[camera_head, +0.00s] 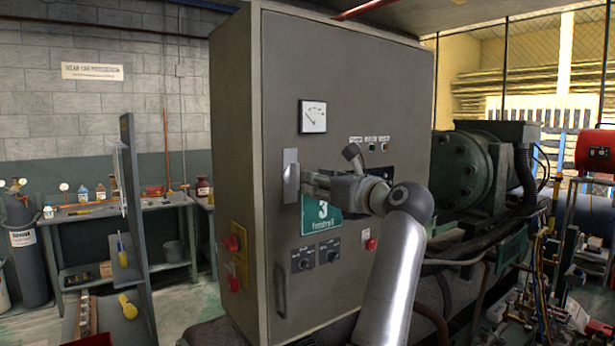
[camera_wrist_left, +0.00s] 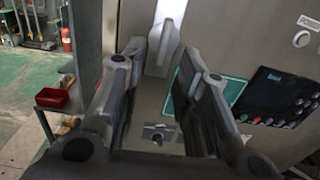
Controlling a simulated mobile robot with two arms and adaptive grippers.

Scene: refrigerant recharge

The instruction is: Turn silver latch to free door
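The silver latch (camera_head: 291,176) is a bright upright handle on a plate, on the front of the grey cabinet door (camera_head: 345,85). It also shows in the left wrist view (camera_wrist_left: 166,36), close to upright, at the top between my fingertips. My left gripper (camera_head: 325,172) is in front of the door, just right of the latch, with its fingers spread. In the wrist view, the left gripper (camera_wrist_left: 163,58) has a gap between its fingers, and the latch's lower end lies at that gap. I cannot tell whether a finger touches it. My right gripper is not in view.
A green sign marked 3 (camera_head: 321,215) sits below the gripper. A gauge (camera_head: 313,116), switches and a curved lower door handle (camera_head: 281,290) are on the door. A workbench (camera_head: 160,203) stands to the left, and green machinery (camera_head: 465,170) to the right.

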